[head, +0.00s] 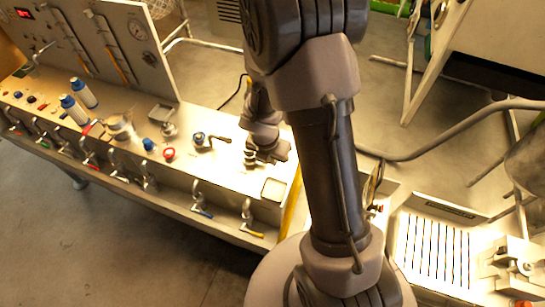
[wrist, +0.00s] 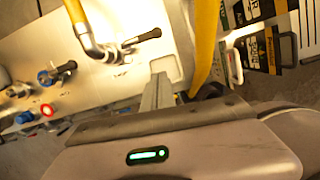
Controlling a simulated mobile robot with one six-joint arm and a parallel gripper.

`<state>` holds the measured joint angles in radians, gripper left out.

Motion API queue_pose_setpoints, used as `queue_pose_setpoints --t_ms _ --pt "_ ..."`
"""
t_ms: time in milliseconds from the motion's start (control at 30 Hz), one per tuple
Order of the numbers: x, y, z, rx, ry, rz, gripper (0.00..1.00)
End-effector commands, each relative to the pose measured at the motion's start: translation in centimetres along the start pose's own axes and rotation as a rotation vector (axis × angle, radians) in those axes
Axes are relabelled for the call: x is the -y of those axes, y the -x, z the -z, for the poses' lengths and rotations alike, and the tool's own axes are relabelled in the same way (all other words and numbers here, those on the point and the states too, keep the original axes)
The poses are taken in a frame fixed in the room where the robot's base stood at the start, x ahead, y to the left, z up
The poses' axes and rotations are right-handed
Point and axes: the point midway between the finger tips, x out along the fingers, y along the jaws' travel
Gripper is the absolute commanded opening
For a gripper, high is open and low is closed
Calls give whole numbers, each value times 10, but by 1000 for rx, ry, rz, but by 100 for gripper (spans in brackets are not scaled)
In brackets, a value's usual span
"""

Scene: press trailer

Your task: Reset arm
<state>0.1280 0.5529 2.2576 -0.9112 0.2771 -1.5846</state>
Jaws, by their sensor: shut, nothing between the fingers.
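In the head view my gripper (head: 268,152) is at the right end of the metal bench (head: 225,172), partly hidden by my own arm. In the wrist view a chrome pipe fitting with a black lever (wrist: 140,38) stands left of and beyond the fingers. I cannot tell the exact gap between the fingers and the bench top.
A gauge panel (head: 120,45) rises behind. A yellow bar (wrist: 205,40) runs close to the fingers. A slotted plate (head: 435,250) lies at right. Floor in front is clear.

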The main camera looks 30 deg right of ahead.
Motion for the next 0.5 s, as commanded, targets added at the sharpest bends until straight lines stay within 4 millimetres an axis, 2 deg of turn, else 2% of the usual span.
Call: queue_pose_setpoints --t_ms 167,267,367,400,467,500 --pt "0 0 0 1 -5 0 0" --pt "-2 0 -2 30 -166 -17 0" --pt "3 10 6 65 -650 -79 0" --pt "8 15 17 54 -904 -117 0" --pt "18 22 42 -3 -1287 -174 0" --pt "24 26 62 -67 -1527 -204 0"
